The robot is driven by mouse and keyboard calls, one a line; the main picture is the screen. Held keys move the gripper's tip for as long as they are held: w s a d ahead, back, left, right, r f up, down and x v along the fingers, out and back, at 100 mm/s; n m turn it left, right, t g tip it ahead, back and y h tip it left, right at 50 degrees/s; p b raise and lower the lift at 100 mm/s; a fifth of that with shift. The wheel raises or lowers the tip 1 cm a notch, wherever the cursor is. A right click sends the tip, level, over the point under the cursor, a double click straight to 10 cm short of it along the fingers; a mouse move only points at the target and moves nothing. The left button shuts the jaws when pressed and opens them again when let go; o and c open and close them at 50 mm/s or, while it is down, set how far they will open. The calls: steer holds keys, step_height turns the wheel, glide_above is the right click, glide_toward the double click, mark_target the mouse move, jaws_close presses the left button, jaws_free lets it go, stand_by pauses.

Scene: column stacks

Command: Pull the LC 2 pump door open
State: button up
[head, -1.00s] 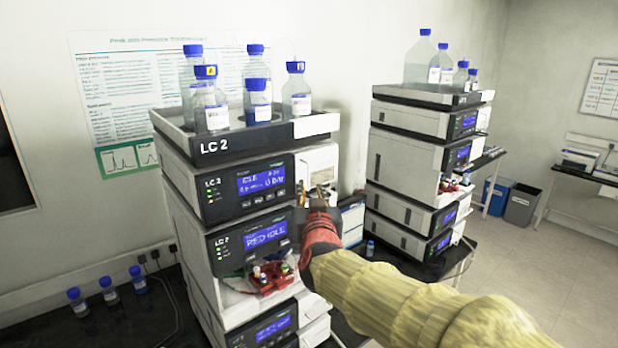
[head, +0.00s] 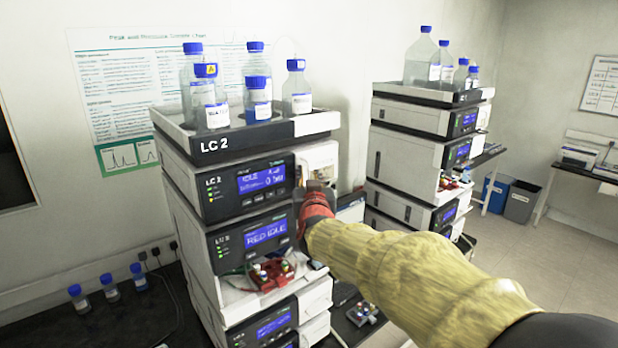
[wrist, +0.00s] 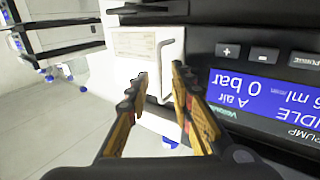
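The LC 2 pump (head: 235,190) is the upper module of the near stack, with a lit blue display. Its white door panel (head: 318,156) is at the right of its front and looks closed. In the wrist view the picture is upside down and the door (wrist: 130,42) carries a pale bar handle (wrist: 162,62). My gripper (wrist: 160,78) is open. Its fingertips stand on either side of the handle's free end, and I cannot tell whether they touch it. In the head view my gripper (head: 316,190) is partly hidden by my wrist, just below the door.
Several blue-capped bottles stand in the tray (head: 315,124) on top of the stack. A lower module with red fittings (head: 268,276) is below my gripper. A second stack (head: 405,155) stands to the right.

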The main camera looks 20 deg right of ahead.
steer(key=shift+c, duration=1.2)
jaws_close()
